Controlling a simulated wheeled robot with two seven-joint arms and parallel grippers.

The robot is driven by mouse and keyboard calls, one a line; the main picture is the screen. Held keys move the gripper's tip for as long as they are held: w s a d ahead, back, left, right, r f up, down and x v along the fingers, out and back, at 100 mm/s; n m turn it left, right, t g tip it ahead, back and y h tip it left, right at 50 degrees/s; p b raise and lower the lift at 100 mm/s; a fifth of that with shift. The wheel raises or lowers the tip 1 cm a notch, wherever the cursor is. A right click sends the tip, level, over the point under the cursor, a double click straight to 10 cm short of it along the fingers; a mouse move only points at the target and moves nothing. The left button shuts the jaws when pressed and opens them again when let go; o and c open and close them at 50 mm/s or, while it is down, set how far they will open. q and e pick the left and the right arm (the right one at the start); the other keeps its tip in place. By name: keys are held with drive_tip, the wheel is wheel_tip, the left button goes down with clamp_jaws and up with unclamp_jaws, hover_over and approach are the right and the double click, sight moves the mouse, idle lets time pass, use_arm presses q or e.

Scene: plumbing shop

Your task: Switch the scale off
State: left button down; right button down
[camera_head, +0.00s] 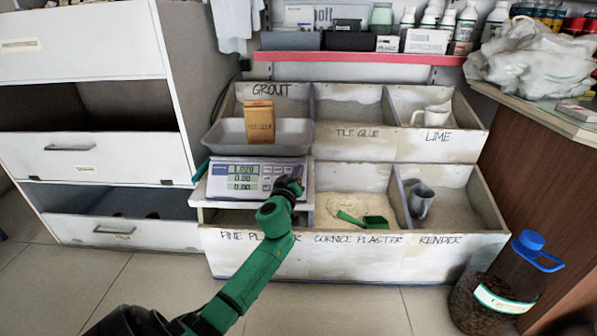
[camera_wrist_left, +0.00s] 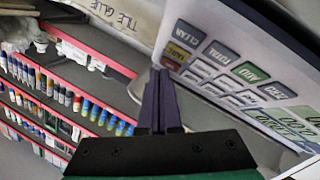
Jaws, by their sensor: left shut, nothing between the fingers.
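The scale (camera_head: 213,181) stands on the left bins, its greenish display (camera_head: 243,178) lit with figures on three lines. A brown box (camera_head: 259,121) sits upright in its grey pan (camera_head: 228,132). My left gripper (camera_head: 291,184) is at the right side of the scale's front panel, over part of the keys. In the left wrist view its dark fingers (camera_wrist_left: 157,88) are closed together with nothing between them. Their tips are close to the panel's edge, near a yellow key (camera_wrist_left: 179,52); I cannot tell whether they touch. My right gripper is out of view.
Labelled bins surround the scale; one holds pale powder and a green scoop (camera_head: 374,221), others a white jug (camera_head: 437,113) and a grey jug (camera_head: 421,200). A white cabinet (camera_head: 90,150) stands left, a counter (camera_head: 535,130) and large bottle (camera_head: 500,290) right. The floor in front is clear.

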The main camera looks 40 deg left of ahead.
use_arm(q)
drive_tip(key=shift+f, duration=0.2)
drive_tip(key=shift+r, duration=0.1)
drive_tip(key=shift+s+d+r+p, duration=0.15)
drive_tip(key=shift+s+r+p, duration=0.05)
drive_tip(key=shift+r+p, duration=0.2)
drive_tip(key=shift+s+r, duration=0.1)
drive_tip(key=shift+d, duration=0.1)
drive_tip(key=s+r+p, duration=0.1)
drive_tip(key=s+d+r+p, duration=0.1)
drive_tip(key=p, duration=0.1)
drive_tip(key=s+d+r+p, duration=0.1)
drive_tip(key=r+p, duration=0.1)
drive_tip(key=shift+s+d, duration=0.2)
drive_tip(key=shift+d, duration=0.05)
